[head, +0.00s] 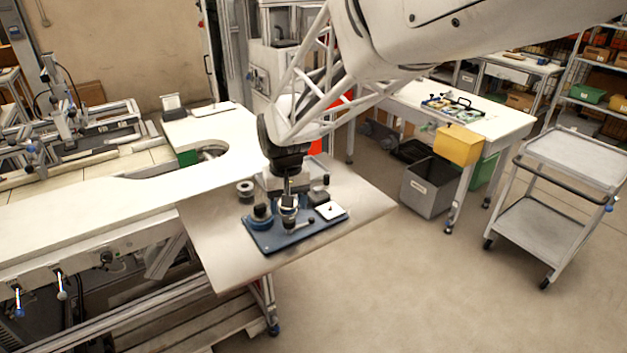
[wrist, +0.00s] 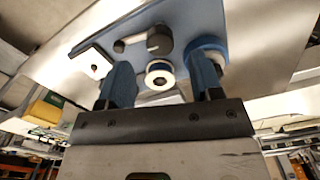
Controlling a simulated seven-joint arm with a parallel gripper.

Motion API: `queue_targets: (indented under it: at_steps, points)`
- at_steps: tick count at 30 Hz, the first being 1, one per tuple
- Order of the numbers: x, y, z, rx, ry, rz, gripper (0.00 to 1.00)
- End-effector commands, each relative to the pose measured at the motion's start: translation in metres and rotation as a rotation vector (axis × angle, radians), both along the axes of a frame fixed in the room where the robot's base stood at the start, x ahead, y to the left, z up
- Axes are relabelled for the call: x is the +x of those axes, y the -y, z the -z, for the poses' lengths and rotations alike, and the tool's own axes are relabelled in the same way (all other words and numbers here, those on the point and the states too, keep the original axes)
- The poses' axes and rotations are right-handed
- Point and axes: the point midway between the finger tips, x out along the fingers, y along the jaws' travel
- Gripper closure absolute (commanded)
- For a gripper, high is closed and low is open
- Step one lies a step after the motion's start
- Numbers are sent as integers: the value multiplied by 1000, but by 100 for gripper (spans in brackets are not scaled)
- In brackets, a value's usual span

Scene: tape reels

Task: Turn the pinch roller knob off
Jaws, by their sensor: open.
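A blue tape-deck plate (head: 276,239) lies on the table's right end, and it also fills the top of the wrist view (wrist: 190,20). A grey round knob with a short arm (wrist: 158,40) sits on it; it is probably the pinch roller knob, but its on or off setting is unclear. A white-rimmed roller (wrist: 160,75) lies nearer, between the fingers in the picture. My gripper (wrist: 163,64) is open, with blue fingers on either side of that roller; contact cannot be told. In the head view my gripper (head: 290,198) points down over the plate and hides part of it.
A blue-rimmed reel (wrist: 208,48) is behind the right finger. A white square piece (head: 330,210) lies on the plate's right side. A dark spool (head: 245,190) stands on the table left of the plate. The table (head: 360,205) is clear to the right.

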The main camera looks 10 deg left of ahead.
Motion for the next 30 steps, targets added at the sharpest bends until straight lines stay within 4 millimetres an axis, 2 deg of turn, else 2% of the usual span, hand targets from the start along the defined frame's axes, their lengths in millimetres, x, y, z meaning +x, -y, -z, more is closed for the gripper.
queue_targets:
  at_steps: [3, 9, 23, 26, 30]
  points:
    - [0, 0, -16, 1, 2, 0, 41]
    - [0, 0, -31, 0, 1, 0, 41]
    - [0, 1, -34, 0, 1, 1, 41]
    - [-1, 7, -36, 1, 3, 7, 41]
    - [-4, 26, -44, 7, 11, 26, 41]
